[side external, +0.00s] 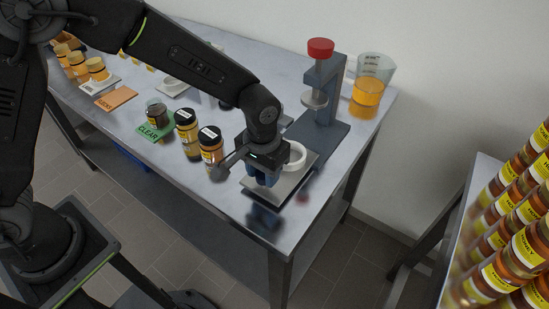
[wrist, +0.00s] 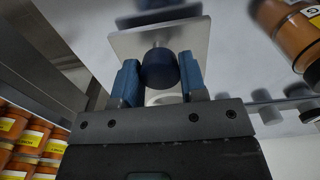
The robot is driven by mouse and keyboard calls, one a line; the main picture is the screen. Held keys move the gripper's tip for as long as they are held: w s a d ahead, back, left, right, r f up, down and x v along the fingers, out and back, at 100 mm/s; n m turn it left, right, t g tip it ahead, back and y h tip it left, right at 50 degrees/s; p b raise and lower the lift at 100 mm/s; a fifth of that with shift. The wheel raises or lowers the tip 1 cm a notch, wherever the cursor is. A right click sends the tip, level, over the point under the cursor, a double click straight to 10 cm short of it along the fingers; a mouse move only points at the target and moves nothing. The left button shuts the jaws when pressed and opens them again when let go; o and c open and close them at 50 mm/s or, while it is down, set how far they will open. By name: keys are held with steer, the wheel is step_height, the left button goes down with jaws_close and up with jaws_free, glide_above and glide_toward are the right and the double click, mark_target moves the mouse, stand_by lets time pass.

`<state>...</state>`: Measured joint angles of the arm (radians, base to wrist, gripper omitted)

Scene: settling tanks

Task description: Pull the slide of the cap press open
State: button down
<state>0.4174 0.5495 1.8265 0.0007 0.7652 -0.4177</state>
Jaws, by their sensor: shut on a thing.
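The cap press (side external: 327,88) is a dark grey stand with a red knob on top, at the back right of the bench. Its slide, a pale flat plate (side external: 304,172), reaches out from the base towards the bench's front edge. A white ring (side external: 297,155) sits on the plate, partly behind my wrist. My gripper (side external: 263,181) is low at the plate's front end. In the wrist view, its blue fingers (wrist: 160,76) are shut on a round dark blue knob (wrist: 159,66) on the slide. The plate (wrist: 137,42) shows beyond it; the ring is partly hidden.
Dark-lidded jars (side external: 187,134) stand just left of my gripper, one very close to my wrist. A small jar stands on a green CLEAR card (side external: 148,133). A beaker of orange liquid (side external: 368,88) stands right of the press. Honey jars (side external: 515,215) fill a rack at right.

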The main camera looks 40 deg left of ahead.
steer(key=shift+s, duration=0.15)
steer(key=c, duration=0.7)
jaws_free()
steer(key=shift+o, duration=0.2)
step_height(320, 180, up, 14)
steer(key=s+a+r+t, duration=0.3)
steer(key=s+a+r, duration=0.45)
steer(key=a, duration=0.35)
steer(key=s+a+f+t, duration=0.1)
steer(key=s+a+t, duration=0.1)
steer(key=s+a, duration=0.4)
steer(key=s, duration=0.3)
steer(key=shift+s+f+t, duration=0.25)
steer(key=shift+f+t, duration=0.05)
steer(key=shift+f, duration=0.1)
